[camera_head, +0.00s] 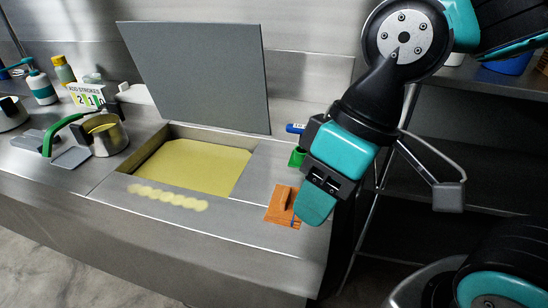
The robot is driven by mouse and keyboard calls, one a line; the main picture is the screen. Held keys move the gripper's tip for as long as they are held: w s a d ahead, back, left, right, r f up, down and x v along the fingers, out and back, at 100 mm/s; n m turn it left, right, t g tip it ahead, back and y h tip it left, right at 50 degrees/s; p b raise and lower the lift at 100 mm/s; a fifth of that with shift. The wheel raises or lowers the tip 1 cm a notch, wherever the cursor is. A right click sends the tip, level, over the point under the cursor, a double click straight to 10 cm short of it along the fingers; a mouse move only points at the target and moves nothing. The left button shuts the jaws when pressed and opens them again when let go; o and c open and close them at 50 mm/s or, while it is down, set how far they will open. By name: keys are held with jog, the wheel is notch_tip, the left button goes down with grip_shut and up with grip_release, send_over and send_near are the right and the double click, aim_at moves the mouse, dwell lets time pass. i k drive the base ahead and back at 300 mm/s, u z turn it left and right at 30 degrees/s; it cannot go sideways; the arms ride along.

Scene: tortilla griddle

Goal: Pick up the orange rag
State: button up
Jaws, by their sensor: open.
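The orange rag (277,213) lies on the steel counter, near its front right corner. A raised orange part stands up from its middle. My gripper (315,205) points down at the rag's right edge and hides part of it. Its teal finger pads are in view, but the gap between them is hard to see from this angle. Whether the gripper touches the rag cannot be told. The rag appears to lie flat on the counter apart from the raised part.
A recessed griddle (195,165) with a yellow surface and a raised grey lid (200,75) is left of the rag. A green object (297,157) and a blue marker-like item (295,128) are behind my gripper. A pot (105,137) stands at left. Yellowish spots mark the front counter.

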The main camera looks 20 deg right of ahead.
aim_at(280, 211)
jog(key=k, duration=0.5)
jog(key=u, duration=1.55)
jog(key=i, duration=0.85)
jog(key=z, duration=2.15)
